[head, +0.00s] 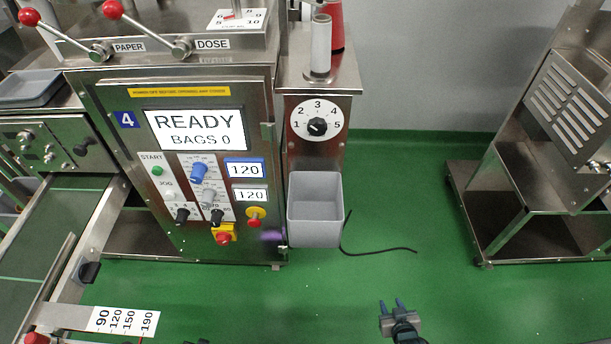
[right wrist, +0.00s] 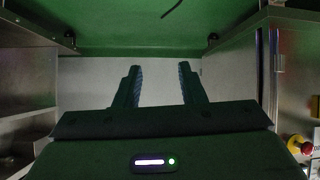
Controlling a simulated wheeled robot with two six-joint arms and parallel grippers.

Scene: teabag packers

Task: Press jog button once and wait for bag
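The packing machine's panel (head: 190,235) faces me, and its display (head: 195,130) reads READY, BAGS 0. The JOG button (head: 170,196), small and pale, sits under its label, below the green START button (head: 157,171). My right gripper (head: 398,304) is low over the green floor, right of the panel and well away from the button. In the right wrist view its two fingers (right wrist: 160,86) are apart with nothing between them. Small dark tips at the bottom edge of the head view may be my left gripper (head: 197,341); their opening cannot be made out.
A grey bin (head: 315,222) hangs beside the panel, under a numbered dial (head: 317,126); it looks empty. A conveyor (head: 60,225) runs at left. A steel stand (head: 530,210) is at right. Open floor lies between.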

